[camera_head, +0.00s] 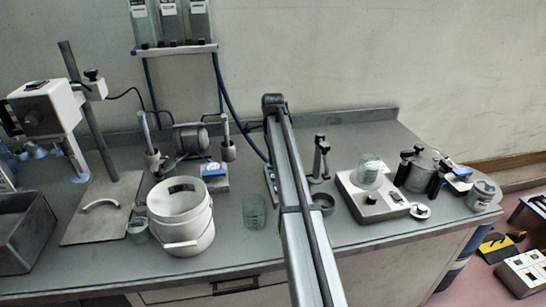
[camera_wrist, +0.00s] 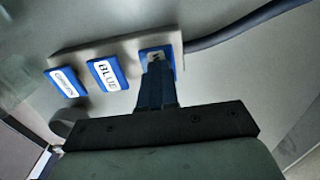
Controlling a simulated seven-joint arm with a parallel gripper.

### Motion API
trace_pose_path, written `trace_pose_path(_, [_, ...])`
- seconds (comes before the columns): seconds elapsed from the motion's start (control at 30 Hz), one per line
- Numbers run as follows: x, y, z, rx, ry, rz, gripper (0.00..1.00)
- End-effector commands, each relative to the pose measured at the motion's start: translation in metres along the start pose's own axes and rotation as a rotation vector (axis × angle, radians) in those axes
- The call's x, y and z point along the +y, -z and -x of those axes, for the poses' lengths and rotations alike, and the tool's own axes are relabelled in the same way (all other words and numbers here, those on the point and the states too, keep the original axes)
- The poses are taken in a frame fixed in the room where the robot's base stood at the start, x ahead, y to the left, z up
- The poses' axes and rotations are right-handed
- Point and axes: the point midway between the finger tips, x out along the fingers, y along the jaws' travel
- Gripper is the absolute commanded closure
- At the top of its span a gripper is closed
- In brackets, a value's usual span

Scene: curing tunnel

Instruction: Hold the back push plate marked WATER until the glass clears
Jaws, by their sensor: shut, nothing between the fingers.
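In the wrist view a pale block (camera_wrist: 88,53) carries three blue push plates in a row. The near ones read GREEN (camera_wrist: 66,82) and BLUE (camera_wrist: 106,73). The farthest plate (camera_wrist: 168,53) shows only a "W"; the rest of its label is covered. My gripper (camera_wrist: 156,72) is shut and empty, its fingertips over that W plate; I cannot tell whether the plate is pressed in. In the head view my arm hides the gripper and most of the block. A clear glass beaker (camera_head: 254,211) stands just left of my arm; its contents are not clear.
A white bucket (camera_head: 181,222) stands left of the beaker. Right of my arm, another glass (camera_head: 370,168) rests on a white device (camera_head: 345,184), near a metal pot (camera_head: 420,172).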

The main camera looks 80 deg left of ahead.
Motion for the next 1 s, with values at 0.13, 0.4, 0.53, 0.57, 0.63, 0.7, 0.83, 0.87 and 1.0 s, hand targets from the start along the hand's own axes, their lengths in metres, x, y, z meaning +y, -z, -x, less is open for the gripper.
trace_pose_path(0.13, [0.001, 0.000, -0.016, 0.000, -0.002, 0.000, 1.00])
trace_pose_path(0.4, [0.001, 0.000, -0.028, -0.001, -0.006, 0.000, 1.00])
trace_pose_path(0.53, [0.002, 0.000, -0.028, -0.001, -0.008, 0.000, 1.00])
trace_pose_path(0.57, [0.002, 0.000, -0.028, -0.001, -0.008, 0.000, 1.00])
trace_pose_path(0.63, [0.002, 0.000, -0.028, -0.001, -0.008, 0.000, 1.00])
trace_pose_path(0.7, [0.003, 0.000, -0.028, -0.001, -0.009, 0.000, 1.00])
trace_pose_path(0.83, [0.003, 0.000, -0.028, -0.001, -0.009, 0.000, 1.00])
trace_pose_path(0.87, [0.003, 0.000, -0.028, -0.001, -0.010, 0.000, 1.00])
trace_pose_path(1.0, [0.004, 0.000, -0.028, -0.001, -0.011, 0.000, 1.00])
